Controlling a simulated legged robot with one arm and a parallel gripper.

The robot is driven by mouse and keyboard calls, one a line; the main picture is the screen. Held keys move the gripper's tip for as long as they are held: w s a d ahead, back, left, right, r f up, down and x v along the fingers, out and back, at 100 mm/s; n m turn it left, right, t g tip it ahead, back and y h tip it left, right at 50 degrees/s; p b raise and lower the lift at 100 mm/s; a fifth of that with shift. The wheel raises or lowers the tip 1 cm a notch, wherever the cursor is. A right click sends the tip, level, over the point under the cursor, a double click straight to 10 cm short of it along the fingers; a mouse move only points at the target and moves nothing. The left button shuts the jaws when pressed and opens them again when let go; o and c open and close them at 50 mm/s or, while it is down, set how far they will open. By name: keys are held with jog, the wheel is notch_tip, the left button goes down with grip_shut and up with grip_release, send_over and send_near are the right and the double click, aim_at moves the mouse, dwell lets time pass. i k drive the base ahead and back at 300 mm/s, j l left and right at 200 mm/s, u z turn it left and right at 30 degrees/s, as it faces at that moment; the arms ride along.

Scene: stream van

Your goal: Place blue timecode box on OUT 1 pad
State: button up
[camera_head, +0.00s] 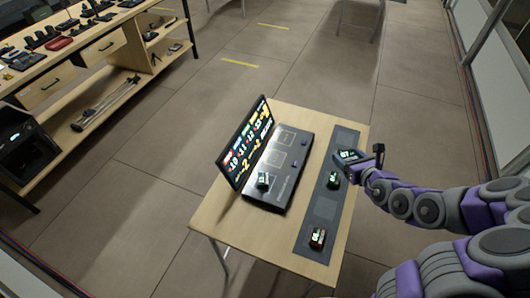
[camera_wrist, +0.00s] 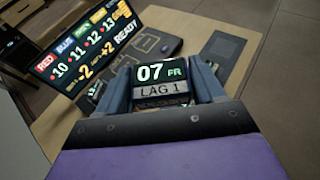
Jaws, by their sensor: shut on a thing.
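My gripper (camera_head: 362,160) is shut on a timecode box (camera_head: 349,155), held over the far part of the dark strip at the table's right side. In the wrist view this box (camera_wrist: 162,82) sits between both fingers, its face reading "07 FR" and "LAG 1". Its body colour is not clear. A console (camera_head: 285,187) with a raised screen (camera_head: 247,142) stands on the table, with outlined pads on its deck. One small box (camera_head: 263,181) sits on the deck's near part. The pad labels are too small to read, so I cannot tell which is OUT 1.
Two more boxes stand on the dark strip (camera_head: 325,207): one (camera_head: 332,180) near the gripper, one (camera_head: 316,238) at the near end. The middle and far outlined pads (camera_head: 287,137) on the deck look clear. A wooden shelf bench (camera_head: 70,50) stands at upper left.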

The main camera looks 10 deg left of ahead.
aim_at(277, 159)
jog(key=j+z, duration=0.4)
jog(key=j, duration=1.25)
jog(key=j+z, duration=0.35)
jog(key=j, duration=1.05)
jog(key=i, duration=0.15)
